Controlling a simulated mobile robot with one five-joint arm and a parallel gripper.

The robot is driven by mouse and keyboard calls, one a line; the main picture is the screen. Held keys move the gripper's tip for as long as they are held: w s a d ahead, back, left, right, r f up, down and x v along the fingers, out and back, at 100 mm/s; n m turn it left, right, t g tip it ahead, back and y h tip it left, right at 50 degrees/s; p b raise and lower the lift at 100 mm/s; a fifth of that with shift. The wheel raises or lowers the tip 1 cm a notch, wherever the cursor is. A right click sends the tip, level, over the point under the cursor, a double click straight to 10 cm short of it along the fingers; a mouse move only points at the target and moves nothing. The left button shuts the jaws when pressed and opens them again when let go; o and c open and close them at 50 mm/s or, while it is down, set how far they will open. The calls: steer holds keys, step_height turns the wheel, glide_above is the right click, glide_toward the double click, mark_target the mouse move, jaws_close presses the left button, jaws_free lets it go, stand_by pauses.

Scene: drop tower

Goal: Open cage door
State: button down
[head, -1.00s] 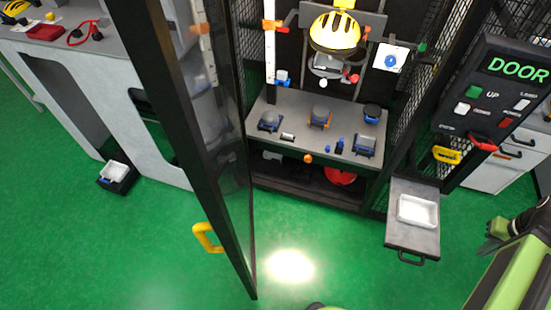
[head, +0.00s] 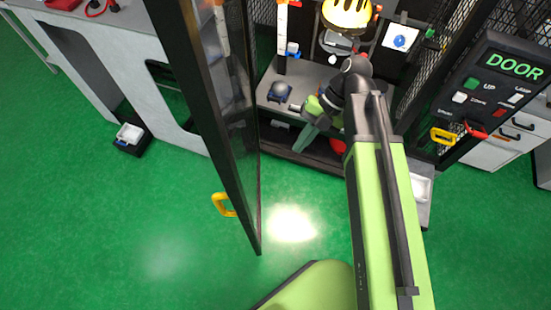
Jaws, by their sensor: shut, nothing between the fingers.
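The cage door (head: 236,168) is a tall black frame with a see-through pane, standing swung outward with its free edge towards me. Its yellow handle (head: 223,205) is on the left face, low near the free edge. My gripper (head: 303,142) is shut and empty, in front of the cage's inner shelf, to the right of the door and apart from the handle.
A control panel (head: 501,90) reading DOOR stands at the right, with a yellow handle (head: 443,136) beside it. A grey bench (head: 100,62) is at the left, with a small black bin (head: 130,140) on the floor.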

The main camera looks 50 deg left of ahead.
steer(key=s+a+f+b, duration=0.2)
steer(key=s+f+b, duration=0.1)
steer(key=s, duration=0.3)
steer(key=s+a+f+n+b, duration=0.1)
steer(key=s+f+b, duration=0.3)
steer(key=s, duration=0.3)
steer(key=shift+s+a+h+b, duration=0.3)
steer(key=shift+a+b, duration=0.05)
steer(key=shift+b, duration=0.05)
